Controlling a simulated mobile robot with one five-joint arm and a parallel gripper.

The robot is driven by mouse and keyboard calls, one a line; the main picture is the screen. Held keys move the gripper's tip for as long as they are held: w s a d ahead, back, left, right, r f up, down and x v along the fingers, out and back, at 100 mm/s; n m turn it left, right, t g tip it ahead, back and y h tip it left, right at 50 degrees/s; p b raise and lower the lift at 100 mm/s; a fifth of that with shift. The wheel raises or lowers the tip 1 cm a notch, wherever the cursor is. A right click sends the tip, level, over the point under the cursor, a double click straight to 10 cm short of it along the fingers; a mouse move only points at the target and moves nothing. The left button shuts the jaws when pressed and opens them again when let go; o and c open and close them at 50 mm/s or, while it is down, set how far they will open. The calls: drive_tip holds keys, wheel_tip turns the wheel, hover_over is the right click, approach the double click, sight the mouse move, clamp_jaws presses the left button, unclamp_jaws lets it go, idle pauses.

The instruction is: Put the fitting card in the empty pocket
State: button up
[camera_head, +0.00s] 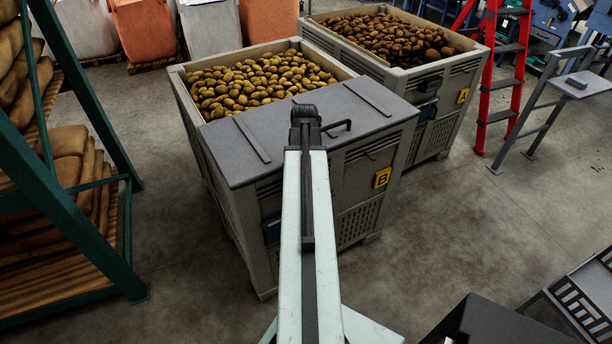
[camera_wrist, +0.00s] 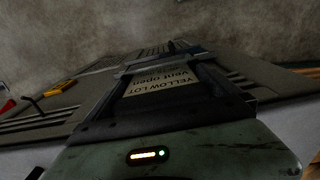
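A pale card (camera_wrist: 165,80) reading "YELLOW LOT" and "vent open" shows upside down in the middle of the wrist view. Dark parts border it on both sides, and a grey bar crosses its far edge. In the head view my arm hides the gripper, the card and part of the front of crate B (camera_head: 362,205).
Crate B holds potatoes (camera_head: 262,80) behind a grey lid (camera_head: 310,125) with a black handle. Crate A (camera_head: 450,90) stands behind it, near a red stepladder (camera_head: 505,70). A green rack of sacks (camera_head: 105,215) stands at left.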

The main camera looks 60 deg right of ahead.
wheel_tip(320, 180, up, 13)
drive_tip(key=p, duration=1.2)
drive_tip(key=shift+f, duration=0.2)
drive_tip(key=shift+f, duration=0.15)
drive_tip(key=shift+w+a, duration=0.15)
drive_tip(key=w+a+n, duration=0.1)
drive_tip(key=w+a, duration=0.4)
drive_tip(key=a, duration=0.1)
drive_tip(key=w+a+n, duration=0.1)
drive_tip(key=w+a, duration=0.5)
drive_tip(key=shift+w+a, duration=0.25)
drive_tip(key=shift+w, duration=0.05)
drive_tip(key=w+a+n, duration=0.1)
drive_tip(key=w+a, duration=0.2)
drive_tip(key=a, duration=0.9)
drive_tip(key=w+a+n, duration=0.1)
drive_tip(key=w+a, duration=0.2)
drive_tip(key=a, duration=0.9)
drive_tip(key=w+a+n, duration=0.1)
drive_tip(key=w+a, duration=0.2)
drive_tip(key=a, duration=0.9)
drive_tip(key=shift+w+a+n, duration=0.15)
drive_tip(key=shift+w+n, duration=0.25)
